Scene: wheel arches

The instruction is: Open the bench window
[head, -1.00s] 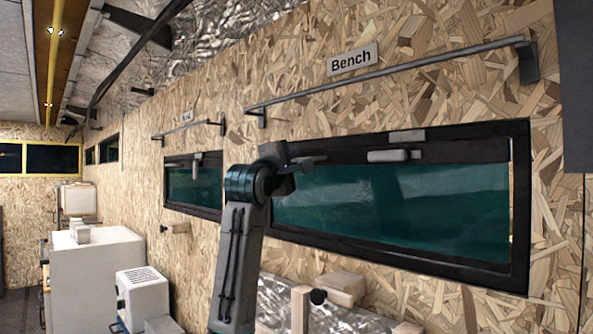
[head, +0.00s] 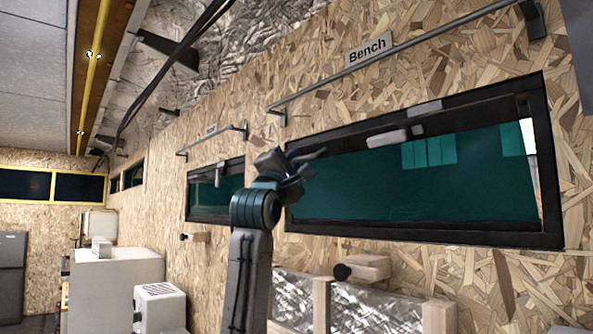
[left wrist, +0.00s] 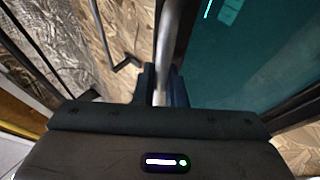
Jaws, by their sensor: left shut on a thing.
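The bench window (head: 420,170) is a wide, dark-framed teal pane in the right half of the head view, under a "Bench" sign (head: 369,48). A light grey handle (head: 388,137) sits at its top edge. A narrow bright strip shows at its right end. My left gripper (head: 300,163) appears in front of the window's upper left corner. In the left wrist view it is shut on a grey bar (left wrist: 168,50), with teal glass to the right. I cannot tell which fitting the bar belongs to. My right gripper is not in view.
A dark rail (head: 400,65) runs above the bench window. A smaller window (head: 213,190) with its own rail lies to the left. Below are wooden posts (head: 437,316) and a wooden block with a black knob (head: 362,268). White cabinets (head: 115,275) stand at left.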

